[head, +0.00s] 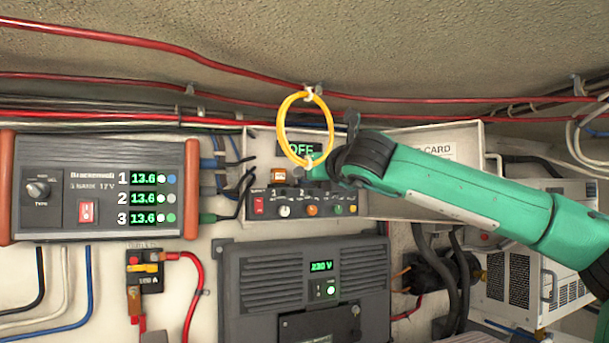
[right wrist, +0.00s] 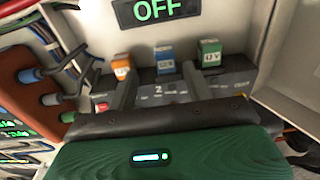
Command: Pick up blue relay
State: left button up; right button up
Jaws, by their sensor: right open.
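The blue relay (right wrist: 165,60) stands in the open box, in the middle of a row of three in the right wrist view. An orange relay (right wrist: 122,66) is to its left and a green relay (right wrist: 209,52) to its right. My right gripper (right wrist: 158,82) is open, its two fingers pointing toward the row, one on each side of the blue relay's line. The fingers appear empty; I cannot tell how far they are from it. In the head view my right gripper (head: 322,168) covers the blue relay; the orange relay (head: 279,174) shows. My left gripper is not in view.
A yellow ring (head: 307,128) hangs in front of the box, close to my right gripper. The box's open lid (head: 455,135) is behind my right arm. A control strip (head: 300,207) with knobs runs below. A grey inverter (head: 305,285) sits under it.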

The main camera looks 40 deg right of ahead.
aim_at(307, 184)
jog(key=p+x, duration=0.1)
jog(key=x, duration=0.1)
jog(key=p+x, duration=0.2)
jog(key=shift+d+r, duration=0.2)
jog(key=shift+d, duration=0.2)
jog(key=shift+w+d+f+p, duration=0.1)
jog(key=shift+w+d+p, duration=0.05)
jog(key=shift+w+p, duration=0.3)
jog(key=shift+c, duration=0.2)
jog(key=c, duration=1)
